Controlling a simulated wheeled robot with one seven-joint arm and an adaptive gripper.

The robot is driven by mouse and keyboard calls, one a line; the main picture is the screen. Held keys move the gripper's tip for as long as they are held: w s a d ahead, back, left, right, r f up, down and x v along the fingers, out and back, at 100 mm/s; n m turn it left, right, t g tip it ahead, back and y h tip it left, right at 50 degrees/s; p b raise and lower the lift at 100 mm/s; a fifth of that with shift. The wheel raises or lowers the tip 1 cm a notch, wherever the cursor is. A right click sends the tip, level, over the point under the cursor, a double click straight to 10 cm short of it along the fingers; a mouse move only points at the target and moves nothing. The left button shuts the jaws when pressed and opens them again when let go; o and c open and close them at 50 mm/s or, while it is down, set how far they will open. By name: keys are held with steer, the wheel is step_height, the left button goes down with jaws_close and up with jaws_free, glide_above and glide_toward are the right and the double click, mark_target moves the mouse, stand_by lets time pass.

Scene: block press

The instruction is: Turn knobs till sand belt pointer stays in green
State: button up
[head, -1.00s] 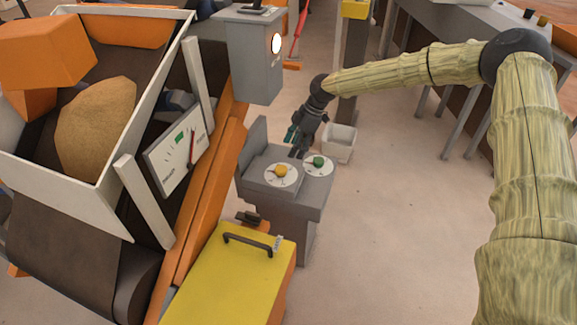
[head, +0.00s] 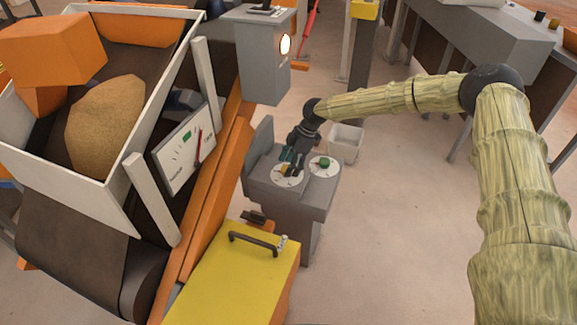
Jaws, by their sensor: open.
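The sand belt gauge (head: 185,150) is a white panel beside the hopper. Its red pointer (head: 199,147) stands to the right of the green zone (head: 187,136). The grey knob console (head: 300,203) carries two white dials. The green knob (head: 324,163) on the right dial is clear of my gripper.
A hopper (head: 75,187) holding a heap of sand (head: 105,120) stands at the left. A yellow box (head: 225,285) with a black handle is in front of the console. A pale bin (head: 346,143) stands behind it. Floor to the right is free.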

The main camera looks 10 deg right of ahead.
steer(key=shift+a+f, duration=0.25)
steer(key=shift+f, duration=0.35)
steer(key=c, duration=1)
steer(key=shift+r+m, duration=0.1)
steer(key=shift+m, duration=0.2)
